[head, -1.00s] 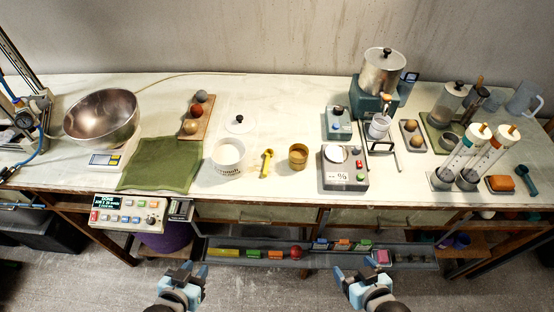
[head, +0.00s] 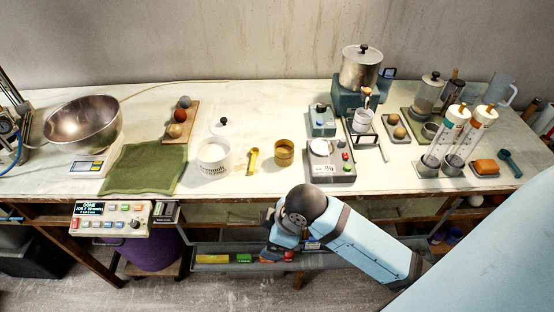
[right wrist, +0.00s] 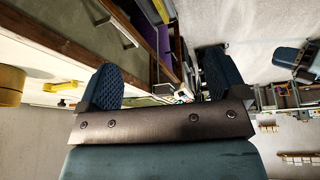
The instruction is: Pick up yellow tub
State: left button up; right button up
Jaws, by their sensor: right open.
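The yellow tub (head: 284,152) is a small mustard-yellow open cup. It stands upright near the middle of the bench, between a yellow scoop (head: 253,160) and a grey weighing device (head: 333,163). In the right wrist view the tub (right wrist: 11,85) is cut off by the left edge, with the scoop (right wrist: 62,87) beside it. My right gripper (right wrist: 163,80) is open, with nothing between its fingers. In the head view my right arm crosses in front of the bench, and its hand is below and apart from the tub; the fingertips are hard to make out. My left gripper is out of view.
A white tub of powder (head: 213,157) stands left of the scoop. A green cloth (head: 145,168) and a metal bowl on a scale (head: 82,123) are further left. The bench's front edge and a lower shelf of small coloured items (head: 225,257) are close to my right arm.

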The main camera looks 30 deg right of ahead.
jog(key=w+r+n+g, duration=0.1)
jog(key=w+r+n, duration=0.1)
jog(key=w+n, duration=0.45)
notch_tip(320, 180, up, 11)
jog(key=n+g+h, duration=0.2)
jog(key=n+h, duration=0.1)
send_over(284, 148)
jog(key=s+a, duration=0.2)
notch_tip(284, 148, down, 8)
jog(key=shift+w+d+r, duration=0.1)
jog(key=shift+d, duration=0.05)
jog(key=shift+d+f+p, duration=0.15)
jog(key=shift+f+p, duration=0.35)
jog(key=shift+f, duration=2.3)
jog(key=shift+s, duration=0.2)
jog(key=shift+c, duration=0.4)
jog(key=c, duration=1)
